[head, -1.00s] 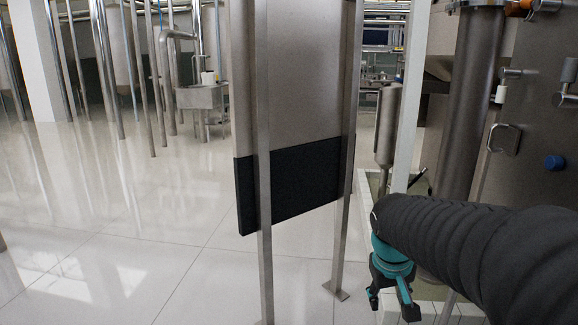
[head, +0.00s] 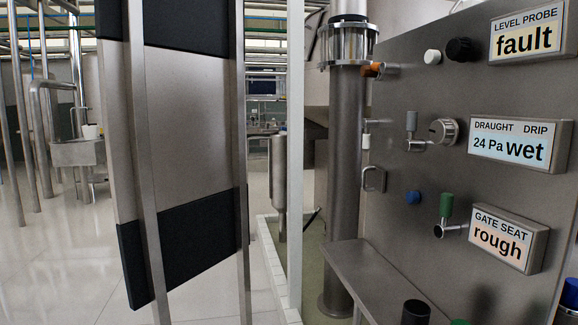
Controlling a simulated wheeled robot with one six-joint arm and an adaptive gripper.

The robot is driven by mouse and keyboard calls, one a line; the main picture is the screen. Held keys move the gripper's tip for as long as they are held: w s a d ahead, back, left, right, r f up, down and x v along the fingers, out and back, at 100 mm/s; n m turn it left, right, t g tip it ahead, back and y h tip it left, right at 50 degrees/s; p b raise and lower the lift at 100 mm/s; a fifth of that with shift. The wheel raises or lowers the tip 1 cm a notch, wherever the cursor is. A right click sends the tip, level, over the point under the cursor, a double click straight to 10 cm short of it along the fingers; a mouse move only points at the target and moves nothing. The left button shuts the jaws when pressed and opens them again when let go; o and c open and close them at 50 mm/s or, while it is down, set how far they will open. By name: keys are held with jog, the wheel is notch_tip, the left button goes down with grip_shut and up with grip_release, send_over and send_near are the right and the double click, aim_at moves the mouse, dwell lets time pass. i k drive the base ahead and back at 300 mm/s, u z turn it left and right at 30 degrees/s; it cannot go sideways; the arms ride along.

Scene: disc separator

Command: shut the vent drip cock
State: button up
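Several small cocks stick out of the steel panel (head: 400,95) on the right; none carries a readable name. A grey-handled cock (head: 411,122) with its handle upright sits left of a round ribbed knob (head: 443,131) and the DRAUGHT / DRIP display (head: 521,145), which reads "24 Pa" and "wet". A green-handled cock (head: 446,206), handle also upright, sits left of the GATE SEAT display (head: 506,240), reading "rough". An orange-handled fitting (head: 373,69) is at the panel's upper left. I cannot tell which is the vent drip cock. My gripper is out of view.
A LEVEL PROBE display (head: 525,38) reads "fault". A steel shelf (head: 368,268) juts out below the panel. A thick vertical pipe (head: 346,170) and a white post (head: 295,150) stand left of it. A tall steel-and-black panel on legs (head: 185,130) stands further left.

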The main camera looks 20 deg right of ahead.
aim_at(367, 124)
jog(key=z, duration=0.4)
jog(key=k, duration=0.55)
jog(key=z, duration=0.95)
jog(key=i, duration=0.15)
jog(key=u, duration=0.05)
